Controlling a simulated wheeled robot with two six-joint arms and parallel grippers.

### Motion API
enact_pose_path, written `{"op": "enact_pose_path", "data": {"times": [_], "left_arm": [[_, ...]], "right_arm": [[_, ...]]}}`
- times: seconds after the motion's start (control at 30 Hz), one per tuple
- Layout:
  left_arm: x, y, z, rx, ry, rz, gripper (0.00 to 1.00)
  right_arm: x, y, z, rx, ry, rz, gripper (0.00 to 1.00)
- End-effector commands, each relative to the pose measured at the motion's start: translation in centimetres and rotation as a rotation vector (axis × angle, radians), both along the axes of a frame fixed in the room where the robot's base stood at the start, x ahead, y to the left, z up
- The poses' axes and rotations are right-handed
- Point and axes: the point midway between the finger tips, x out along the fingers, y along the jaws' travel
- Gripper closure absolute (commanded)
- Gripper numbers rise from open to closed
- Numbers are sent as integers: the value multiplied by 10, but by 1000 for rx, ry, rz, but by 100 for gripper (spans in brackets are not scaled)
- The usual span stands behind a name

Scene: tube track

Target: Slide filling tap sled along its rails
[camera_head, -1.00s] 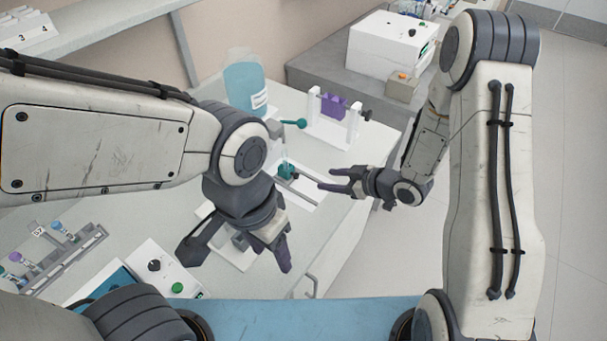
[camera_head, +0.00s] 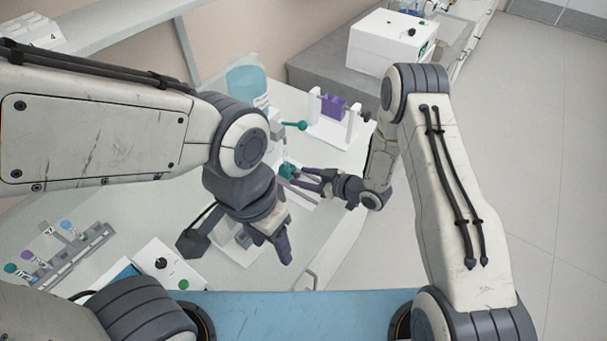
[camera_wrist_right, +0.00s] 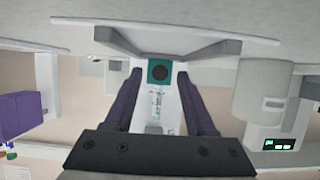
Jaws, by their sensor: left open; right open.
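The small teal sled (camera_head: 287,169) sits on a white base below the tap's teal-ended lever (camera_head: 301,126), beside a blue-filled bottle (camera_head: 246,85). In the right wrist view, the teal block (camera_wrist_right: 159,71) with a dark round centre lies between my fingertips, with a clear tube (camera_wrist_right: 157,104) near it. Grey rails (camera_wrist_right: 207,48) flank it. My right gripper (camera_head: 298,177) is open with its fingertips close to the sled; contact cannot be told. It also shows in the right wrist view (camera_wrist_right: 159,74). My left gripper (camera_head: 272,247) is open and empty, lower left of the sled.
A purple block (camera_head: 334,106) hangs in a white stand behind the sled. A rack of capped tubes (camera_head: 75,253) and a white box with a green button (camera_head: 167,270) stand at lower left. A white machine (camera_head: 388,44) is at the back.

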Motion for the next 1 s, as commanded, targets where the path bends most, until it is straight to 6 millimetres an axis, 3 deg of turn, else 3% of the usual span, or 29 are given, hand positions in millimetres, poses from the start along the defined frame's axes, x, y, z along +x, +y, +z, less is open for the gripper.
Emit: {"op": "enact_pose_path", "data": {"times": [0.27, 0.4, 0.43, 1.0], "left_arm": [[0, 0, 0, 0, 0, 0, 44], [0, 0, 0, 0, 0, 0, 44], [0, 0, 0, 0, 0, 0, 44], [0, 0, 0, 0, 0, 0, 44]], "right_arm": [[1, 1, -1, 0, 0, -1, 44], [1, 1, -1, 0, 0, 0, 94], [1, 1, -1, 0, 0, 0, 100], [1, 1, 0, 0, -2, -1, 100]]}}
